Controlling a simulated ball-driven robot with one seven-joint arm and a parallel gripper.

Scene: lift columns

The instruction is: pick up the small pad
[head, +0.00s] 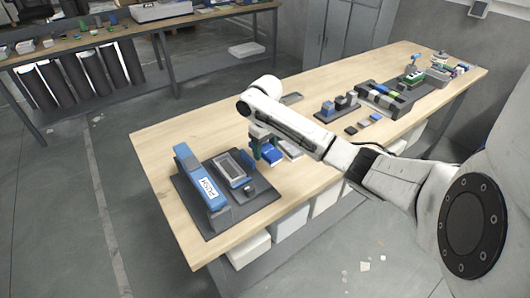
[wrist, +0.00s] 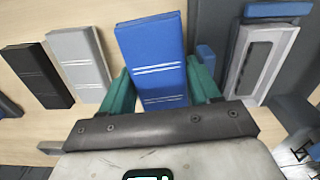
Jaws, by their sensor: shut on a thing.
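My gripper (head: 262,143) is over the near part of the wooden table, beside the dark mat. In the wrist view its two teal fingers (wrist: 160,92) are shut on a small blue pad (wrist: 153,50) with white stripes, one finger on each side. The blue pad also shows in the head view (head: 268,154), below the gripper and partly hidden by it. I cannot tell whether the pad touches the table.
A grey block (wrist: 79,57) and a black block (wrist: 37,75) lie left of the pad in the wrist view. On the dark mat (head: 222,221) stand a blue piece marked PUSH (head: 203,182) and a grey-framed tray (head: 246,158). Several parts lie farther along the table.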

